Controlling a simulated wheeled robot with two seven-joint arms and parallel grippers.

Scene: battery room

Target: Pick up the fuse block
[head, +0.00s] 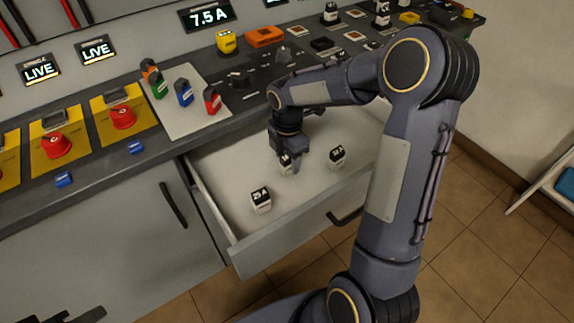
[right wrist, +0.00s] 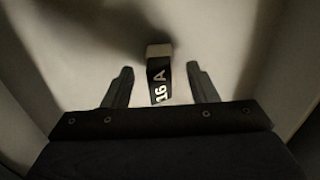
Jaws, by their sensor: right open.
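A white fuse block with a black "16 A" label (right wrist: 160,82) lies in the open drawer (head: 225,165). In the right wrist view it sits between the two fingers of my right gripper (right wrist: 159,68), with gaps on both sides. My right gripper is open and points down into the drawer; in the head view it partly hides this block (head: 285,162). Another fuse block marked "25 A" (head: 261,201) stands nearer the drawer's front left. A further fuse block (head: 337,157) stands to the right; its label is hard to read. A dark shape at the lower left edge seems to be my left gripper (head: 62,316).
The counter above the drawer holds red knobs (head: 56,145) on yellow plates and a pale board (head: 181,108) with coloured blocks. A display (head: 207,16) reads 7.5 A; two others read LIVE. The drawer walls surround my right gripper. Tiled floor is free to the right.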

